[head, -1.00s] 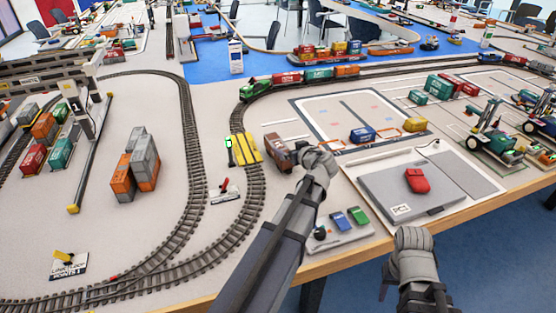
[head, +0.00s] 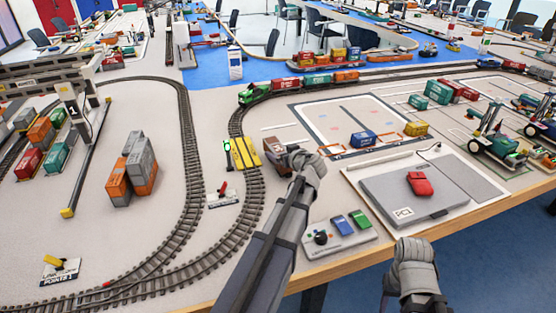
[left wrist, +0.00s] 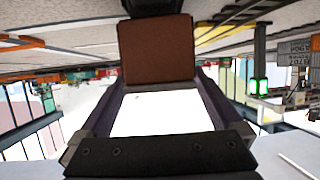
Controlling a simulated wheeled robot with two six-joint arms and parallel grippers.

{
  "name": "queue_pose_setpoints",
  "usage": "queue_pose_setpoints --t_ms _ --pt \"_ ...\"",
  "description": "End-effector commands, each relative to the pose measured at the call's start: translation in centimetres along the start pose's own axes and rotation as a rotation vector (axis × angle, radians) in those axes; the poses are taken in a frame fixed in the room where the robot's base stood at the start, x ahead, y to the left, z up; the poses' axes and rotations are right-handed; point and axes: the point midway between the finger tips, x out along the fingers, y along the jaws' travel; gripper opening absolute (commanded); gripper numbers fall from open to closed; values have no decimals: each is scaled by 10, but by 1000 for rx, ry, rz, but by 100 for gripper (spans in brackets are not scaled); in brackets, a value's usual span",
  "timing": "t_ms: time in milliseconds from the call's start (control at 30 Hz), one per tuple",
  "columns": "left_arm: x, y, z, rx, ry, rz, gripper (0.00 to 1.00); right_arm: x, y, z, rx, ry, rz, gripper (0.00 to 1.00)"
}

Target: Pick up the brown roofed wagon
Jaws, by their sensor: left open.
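The brown wagon (head: 276,146) stands on the table just right of the curved track, its near right side hidden by my left gripper. My left gripper (head: 296,158) is right at the wagon's right end in the head view. In the left wrist view the brown face of the wagon (left wrist: 157,52) is large at the top centre, in front of the open jaws (left wrist: 158,76), whose fingers show on both sides. Whether the fingers touch it I cannot tell. My right gripper (head: 412,255) is at the bottom right, off the table's front edge, seen from behind; its jaws are hidden.
Yellow crossing plates (head: 242,153) and a green-lit signal (head: 227,150) are left of the wagon. A control box (head: 340,232) and a grey panel with a red object (head: 421,183) are to its right. A green locomotive (head: 255,93) with wagons is behind.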

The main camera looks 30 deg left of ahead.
Motion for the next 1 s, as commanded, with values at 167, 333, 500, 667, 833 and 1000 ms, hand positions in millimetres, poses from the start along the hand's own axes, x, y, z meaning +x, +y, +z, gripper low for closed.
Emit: queue_pose_setpoints --t_ms 167,333,500,667,833,1000 --pt "29 -1 1 -1 1 -2 100 12 -1 -1 0 0 0 50" --pt "32 -2 0 0 1 0 100 12 -1 -1 0 0 0 50" --pt "32 -2 0 0 1 0 92 12 -1 -1 0 0 0 50" --pt "31 -2 0 0 1 0 74 12 -1 -1 0 0 0 50" --pt "31 -2 0 0 1 0 55 12 -1 -1 0 0 0 50" --pt "31 -2 0 0 1 0 36 12 -1 -1 0 0 0 50"
